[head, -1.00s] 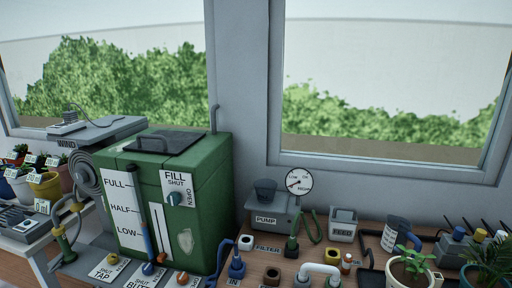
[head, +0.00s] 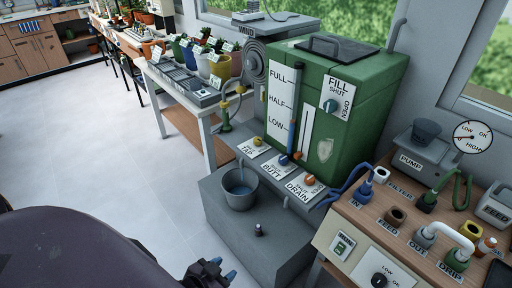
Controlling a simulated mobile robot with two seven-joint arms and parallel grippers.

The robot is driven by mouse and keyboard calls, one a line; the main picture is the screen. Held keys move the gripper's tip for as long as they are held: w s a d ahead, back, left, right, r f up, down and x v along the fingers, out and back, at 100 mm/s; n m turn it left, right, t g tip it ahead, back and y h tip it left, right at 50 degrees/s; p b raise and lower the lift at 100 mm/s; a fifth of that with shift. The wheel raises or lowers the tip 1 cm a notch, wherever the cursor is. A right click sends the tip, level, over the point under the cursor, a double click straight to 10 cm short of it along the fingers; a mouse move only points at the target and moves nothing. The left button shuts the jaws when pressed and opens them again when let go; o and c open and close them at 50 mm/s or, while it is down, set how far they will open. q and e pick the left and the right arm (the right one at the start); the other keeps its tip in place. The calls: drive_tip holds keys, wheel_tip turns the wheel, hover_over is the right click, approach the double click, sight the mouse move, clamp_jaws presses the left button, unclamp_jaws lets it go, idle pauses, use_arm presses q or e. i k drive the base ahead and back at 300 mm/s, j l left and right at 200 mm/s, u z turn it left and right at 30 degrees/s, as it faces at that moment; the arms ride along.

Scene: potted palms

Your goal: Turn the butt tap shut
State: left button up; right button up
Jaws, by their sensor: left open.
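The green water butt (head: 345,110) stands on a grey ledge beneath the window, with a level scale marked FULL, HALF and LOW. At its foot are three labelled taps. The butt tap (head: 284,160) has a blue knob behind a card reading BUTT. The yellow-knobbed tap (head: 257,142) is to its left and the orange-knobbed drain tap (head: 309,180) to its right. The blue knob's exact setting is too small to tell. My left gripper (head: 223,270) is open at the bottom edge, well below and in front of the taps. My right gripper is out of view.
A grey bucket (head: 240,190) stands on the lower grey step in front of the taps, near a small dark object (head: 259,230). The pump bench (head: 410,238) with pipes is at right. A table (head: 190,95) of pots is behind left. Pale floor is clear at left.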

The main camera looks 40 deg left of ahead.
sight(258, 140)
drive_tip(key=j, duration=0.45)
drive_tip(key=i+j+u, duration=0.15)
drive_tip(key=j, duration=0.7)
drive_tip(key=i+j+u, duration=0.15)
drive_tip(key=j, duration=0.7)
drive_tip(key=i+u, duration=0.05)
